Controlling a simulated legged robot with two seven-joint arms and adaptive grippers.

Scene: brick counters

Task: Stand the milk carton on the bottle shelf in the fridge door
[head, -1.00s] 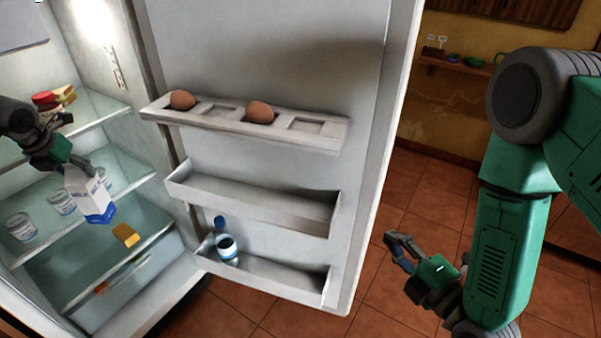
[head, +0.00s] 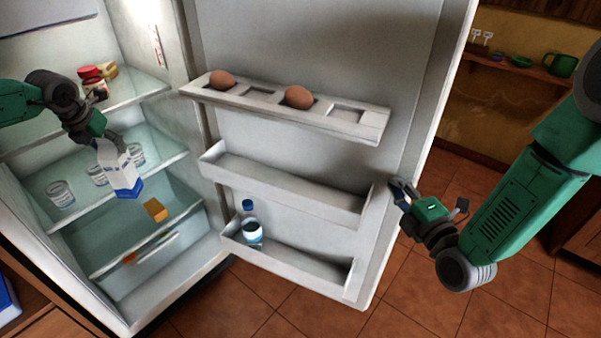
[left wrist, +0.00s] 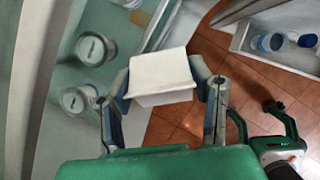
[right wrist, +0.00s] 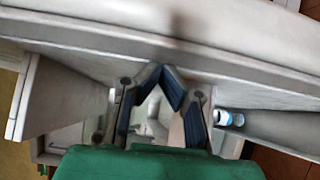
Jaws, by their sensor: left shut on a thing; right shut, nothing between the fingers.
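My left gripper (head: 108,143) is shut on the white and blue milk carton (head: 123,178), held slightly tilted in front of the fridge's inner shelves. In the left wrist view the carton's pale top (left wrist: 160,75) sits between both fingers. The open fridge door carries an egg rack, an empty middle shelf (head: 285,190) and a lowest shelf (head: 310,270). A bottle with a blue cap (head: 252,228) stands at the left end of the lowest shelf, with free room to its right. My right gripper (head: 398,184) is shut and empty near the door's free edge; contact is unclear.
Two eggs (head: 222,79) sit in the egg rack (head: 280,108) above the door shelves. Several glass jars (head: 60,193) stand on the fridge's glass shelf, with an orange block (head: 155,209) lower down. Tiled floor (head: 400,300) is open right of the door.

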